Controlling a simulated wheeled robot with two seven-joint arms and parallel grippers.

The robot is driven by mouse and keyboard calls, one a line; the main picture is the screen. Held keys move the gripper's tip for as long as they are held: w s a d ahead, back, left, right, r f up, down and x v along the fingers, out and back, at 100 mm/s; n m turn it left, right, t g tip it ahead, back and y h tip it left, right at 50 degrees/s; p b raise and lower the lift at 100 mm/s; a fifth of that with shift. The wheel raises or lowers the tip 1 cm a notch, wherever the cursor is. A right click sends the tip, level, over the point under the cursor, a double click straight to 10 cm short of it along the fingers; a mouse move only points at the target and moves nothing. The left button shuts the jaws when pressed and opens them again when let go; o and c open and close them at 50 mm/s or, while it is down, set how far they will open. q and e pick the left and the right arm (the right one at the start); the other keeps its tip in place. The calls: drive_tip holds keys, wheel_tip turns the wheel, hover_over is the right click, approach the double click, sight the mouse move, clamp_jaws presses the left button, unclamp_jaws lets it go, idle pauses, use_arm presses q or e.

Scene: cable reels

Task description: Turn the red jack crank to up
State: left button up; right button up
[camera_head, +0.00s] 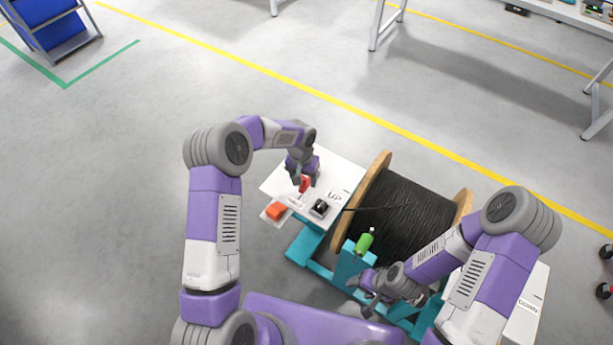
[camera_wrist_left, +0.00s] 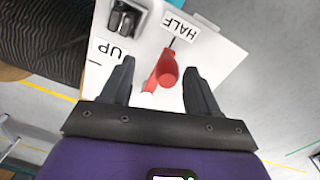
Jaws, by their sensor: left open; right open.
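The red jack crank (camera_head: 304,184) stands on a white panel (camera_head: 341,171) left of the cable reel. In the left wrist view the crank (camera_wrist_left: 165,70) lies between the two open fingers of my left gripper (camera_wrist_left: 158,82), with gaps on both sides. My right gripper (camera_head: 366,294) is open and empty, low in front of the reel.
The reel (camera_head: 403,215) with black cable and wooden flanges stands right of the panel on a teal frame (camera_head: 312,257).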

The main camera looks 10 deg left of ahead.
use_arm(q)
drive_tip(key=shift+w+a+r, duration=0.15)
drive_tip(key=shift+w+a, duration=0.05)
drive_tip(key=shift+w, duration=0.2)
drive_tip(key=shift+w+a+r, duration=0.15)
drive_tip(key=shift+w, duration=0.2)
drive_tip(key=shift+w+a+y, duration=0.1)
drive_tip(key=shift+w+y, duration=0.2)
wheel_tip(320, 180, down, 7)
drive_tip(key=shift+b, duration=1)
use_arm(e)
drive_tip(key=shift+w+f, duration=0.15)
drive_tip(key=shift+f, duration=0.4)
drive_tip(key=shift+w+f, duration=0.15)
drive_tip(key=shift+f, duration=0.4)
use_arm(q)
clamp_jaws()
